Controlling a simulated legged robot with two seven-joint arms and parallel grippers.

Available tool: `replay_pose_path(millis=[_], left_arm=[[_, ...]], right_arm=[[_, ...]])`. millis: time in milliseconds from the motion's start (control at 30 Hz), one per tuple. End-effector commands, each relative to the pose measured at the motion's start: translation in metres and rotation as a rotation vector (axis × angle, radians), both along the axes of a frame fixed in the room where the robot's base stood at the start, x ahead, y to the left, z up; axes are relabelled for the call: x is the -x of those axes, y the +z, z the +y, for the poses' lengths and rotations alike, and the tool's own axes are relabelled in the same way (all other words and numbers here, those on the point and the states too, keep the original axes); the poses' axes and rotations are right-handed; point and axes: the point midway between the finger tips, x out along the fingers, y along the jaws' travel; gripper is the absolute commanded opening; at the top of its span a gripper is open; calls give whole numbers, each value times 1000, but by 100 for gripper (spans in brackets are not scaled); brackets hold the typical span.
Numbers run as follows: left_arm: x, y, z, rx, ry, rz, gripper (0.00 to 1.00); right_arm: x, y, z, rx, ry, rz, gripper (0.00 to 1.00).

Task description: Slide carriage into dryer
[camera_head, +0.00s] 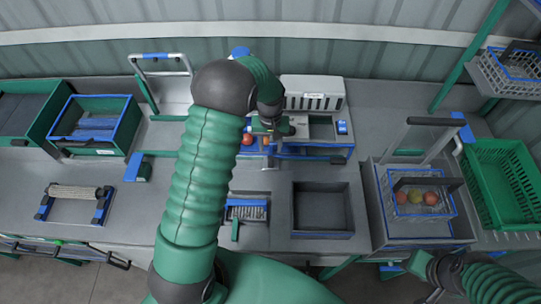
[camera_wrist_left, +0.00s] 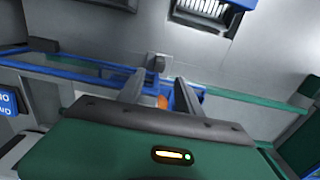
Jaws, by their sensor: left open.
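The dryer looks to be the white vented housing (camera_head: 312,86) at the back centre of the bench. In front of it lies a blue-railed unit (camera_head: 318,151), which looks like the carriage on its track; red and orange tomatoes show at its left end. My left gripper (camera_head: 268,134) is over that left end, and my arm hides part of it. In the left wrist view my open fingers (camera_wrist_left: 158,92) stand on either side of an orange tomato (camera_wrist_left: 162,102), with a small grey block (camera_wrist_left: 156,62) just beyond; contact cannot be told. My right gripper (camera_head: 440,276) is at the lower right, its jaws unclear.
A dark open tray (camera_head: 321,233) and a small slatted blue-edged unit (camera_head: 246,211) are in front. A wire basket of tomatoes (camera_head: 384,205) and a green crate (camera_head: 528,170) stand right. A blue-rimmed green bin (camera_head: 134,118) stands left.

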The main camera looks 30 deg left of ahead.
Motion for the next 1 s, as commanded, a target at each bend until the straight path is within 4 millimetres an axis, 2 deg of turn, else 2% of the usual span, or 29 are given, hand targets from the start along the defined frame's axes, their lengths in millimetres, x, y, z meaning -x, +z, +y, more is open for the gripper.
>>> replay_pose_path(millis=[100, 300, 433, 667, 767, 1000], left_arm=[[2, -29, 0, 2, 0, 5, 42], [1, -67, 0, 1, 0, -1, 42], [1, -78, 0, 1, 0, -3, 42], [0, -80, 0, 0, -1, -2, 42], [0, -80, 0, 0, -1, -2, 31], [0, -79, 0, 0, -1, -2, 0]], right_arm=[[0, 9, 0, 0, 0, 0, 36], [0, 16, 0, 0, 0, 0, 36], [0, 17, 0, 0, 0, 0, 36], [0, 17, 0, 0, 0, 0, 36], [0, 17, 0, 0, 0, 0, 36], [0, 17, 0, 0, 0, 0, 36]])
